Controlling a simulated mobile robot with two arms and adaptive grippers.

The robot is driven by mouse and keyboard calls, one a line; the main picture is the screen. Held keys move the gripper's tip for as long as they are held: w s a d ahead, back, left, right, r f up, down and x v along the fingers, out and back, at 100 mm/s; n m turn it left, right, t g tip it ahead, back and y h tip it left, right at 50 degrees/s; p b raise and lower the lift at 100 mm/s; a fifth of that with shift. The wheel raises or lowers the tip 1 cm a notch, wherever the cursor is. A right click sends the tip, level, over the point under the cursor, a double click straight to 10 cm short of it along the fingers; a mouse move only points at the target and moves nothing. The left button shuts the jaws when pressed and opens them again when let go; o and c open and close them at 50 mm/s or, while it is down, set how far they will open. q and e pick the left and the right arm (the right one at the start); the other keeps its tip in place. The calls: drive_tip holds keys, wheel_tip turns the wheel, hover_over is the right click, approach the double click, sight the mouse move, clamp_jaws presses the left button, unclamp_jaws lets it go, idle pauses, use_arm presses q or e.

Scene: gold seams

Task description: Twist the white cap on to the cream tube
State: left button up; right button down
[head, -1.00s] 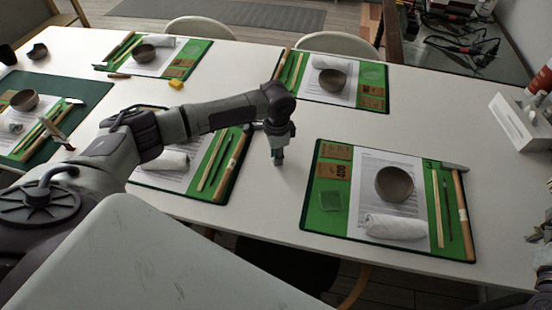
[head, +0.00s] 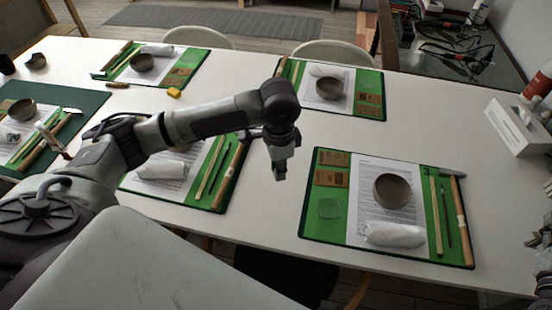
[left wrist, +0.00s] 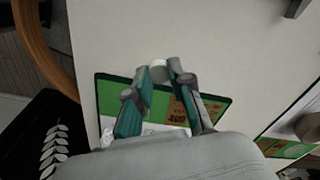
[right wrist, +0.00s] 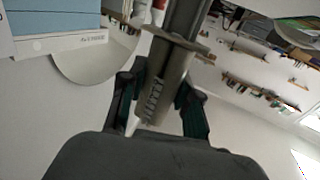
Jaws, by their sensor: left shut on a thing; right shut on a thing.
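My left gripper (head: 279,174) hangs over the bare table between two green mats in the head view. In the left wrist view its teal fingers (left wrist: 160,72) are shut on the small, round white cap (left wrist: 158,72) at their tips. In the right wrist view my right gripper (right wrist: 160,92) is shut on a long cylindrical body with lettering, which I take for the cream tube (right wrist: 162,88); it looks grey-brown in shadow. It has a flange near its upper end. A small pale tip shows below it. The right gripper and the tube cannot be made out in the head view.
Green mats with bowls, paper, rolled white cloths and sticks lie along the white table (head: 275,215); the nearest mat (head: 330,190) is right of my left gripper. A white box (head: 515,125) stands at the right edge.

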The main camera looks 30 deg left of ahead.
use_arm(q)
drive_tip(key=shift+s+d+r, duration=0.5)
drive_tip(key=shift+s+r, duration=0.05)
drive_tip(key=shift+s, duration=0.15)
drive_tip(key=shift+s+d+r, duration=0.45)
drive_tip(key=shift+s+r, duration=0.05)
drive_tip(key=shift+s, duration=0.2)
use_arm(e)
drive_tip(key=c, duration=1.5)
unclamp_jaws()
clamp_jaws()
